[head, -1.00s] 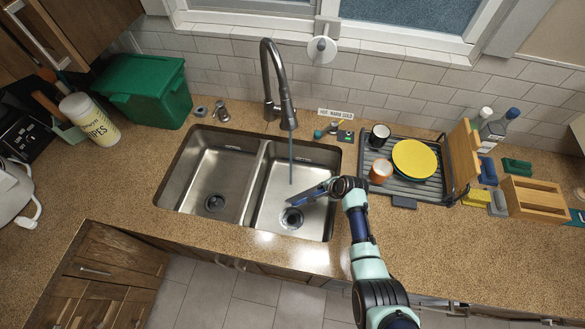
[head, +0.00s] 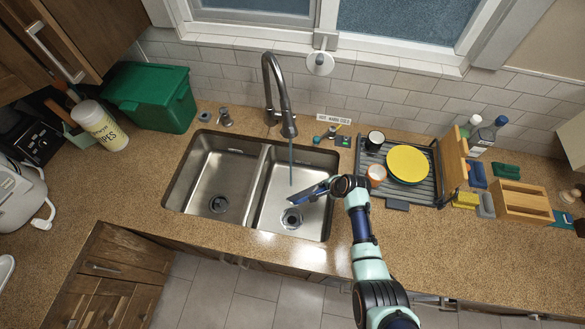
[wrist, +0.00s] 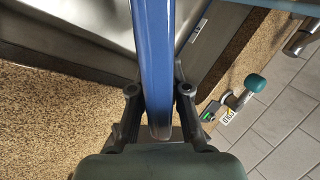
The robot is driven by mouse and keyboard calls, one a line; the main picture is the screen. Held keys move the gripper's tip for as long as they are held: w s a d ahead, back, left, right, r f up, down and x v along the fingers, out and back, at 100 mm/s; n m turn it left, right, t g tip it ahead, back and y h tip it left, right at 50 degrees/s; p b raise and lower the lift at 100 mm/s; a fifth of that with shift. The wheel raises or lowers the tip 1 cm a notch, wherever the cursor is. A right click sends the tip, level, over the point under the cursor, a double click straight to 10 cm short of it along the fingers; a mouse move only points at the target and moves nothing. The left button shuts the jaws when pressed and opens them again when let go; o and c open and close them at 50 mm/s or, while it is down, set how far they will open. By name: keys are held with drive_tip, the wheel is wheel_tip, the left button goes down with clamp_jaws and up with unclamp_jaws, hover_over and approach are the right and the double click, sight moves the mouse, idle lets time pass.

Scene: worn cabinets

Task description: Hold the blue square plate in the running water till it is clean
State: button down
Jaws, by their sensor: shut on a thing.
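My gripper (head: 329,187) is shut on the blue square plate (head: 309,192) over the right basin of the sink. In the wrist view, the plate (wrist: 157,50) appears edge-on as a narrow blue band between my two fingers (wrist: 158,100). Water (head: 291,165) runs from the faucet (head: 288,125) into the right basin. The stream comes down close to the plate's left end; I cannot tell whether it touches the plate. The plate's faces are mostly turned away, so any dirt on them is hidden.
The sink's left basin (head: 213,180) is empty. A dish rack (head: 425,190) with a yellow plate (head: 408,164) and cups stands right of the sink. A label and small knobs (head: 330,133) sit behind the right basin. A green bin (head: 155,98) stands at the left.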

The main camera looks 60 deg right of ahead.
wheel_tip(320, 180, up, 16)
drive_tip(key=s+a, duration=0.1)
drive_tip(key=s, duration=0.1)
drive_tip(key=shift+s+a+f, duration=0.2)
drive_tip(key=shift+a, duration=0.1)
idle(0.4)
